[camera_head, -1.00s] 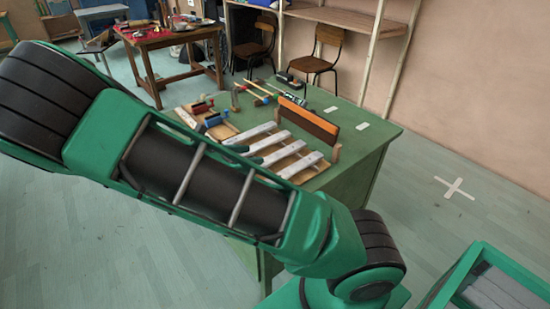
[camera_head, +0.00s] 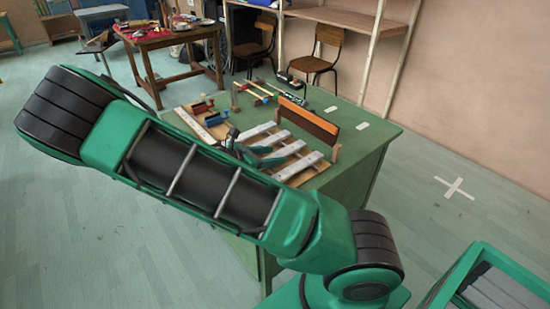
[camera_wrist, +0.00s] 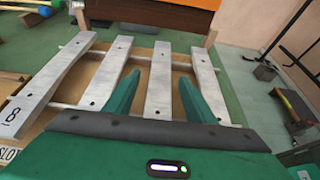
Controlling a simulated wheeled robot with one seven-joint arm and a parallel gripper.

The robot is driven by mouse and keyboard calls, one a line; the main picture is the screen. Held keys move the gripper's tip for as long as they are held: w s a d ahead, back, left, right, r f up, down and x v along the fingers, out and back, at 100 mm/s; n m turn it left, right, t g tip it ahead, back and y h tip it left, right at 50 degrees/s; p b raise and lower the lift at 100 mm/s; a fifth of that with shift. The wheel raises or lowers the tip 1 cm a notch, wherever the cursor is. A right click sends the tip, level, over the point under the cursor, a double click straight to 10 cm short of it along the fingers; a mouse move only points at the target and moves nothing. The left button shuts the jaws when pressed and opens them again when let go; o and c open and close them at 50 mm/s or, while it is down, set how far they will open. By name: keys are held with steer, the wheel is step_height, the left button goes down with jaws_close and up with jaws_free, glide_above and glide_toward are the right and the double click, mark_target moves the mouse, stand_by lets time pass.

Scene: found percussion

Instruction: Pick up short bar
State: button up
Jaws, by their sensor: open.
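Several pale metal bars with holes near their ends lie side by side on a wooden frame, in the wrist view. From left they are a long bar marked 8 (camera_wrist: 50,85), a second bar (camera_wrist: 107,75), a third bar (camera_wrist: 159,75) and a right-hand bar (camera_wrist: 210,85). I cannot tell for certain which is the short bar. My gripper (camera_wrist: 158,98) is open, with its green fingers on either side of the third bar. Whether they touch it is unclear. My gripper also shows over the bars in the head view (camera_head: 262,156).
The bars sit on a green table (camera_head: 365,140). An orange-brown board (camera_head: 309,122) stands behind them. Mallets (camera_head: 258,90) and small tools lie at the far left, beside a white ruler-like strip (camera_head: 195,125). The table's right side is mostly clear.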

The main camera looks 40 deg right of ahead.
steer(key=shift+d, duration=0.1)
jaws_close()
step_height(320, 180, up, 10)
stand_by(0.7)
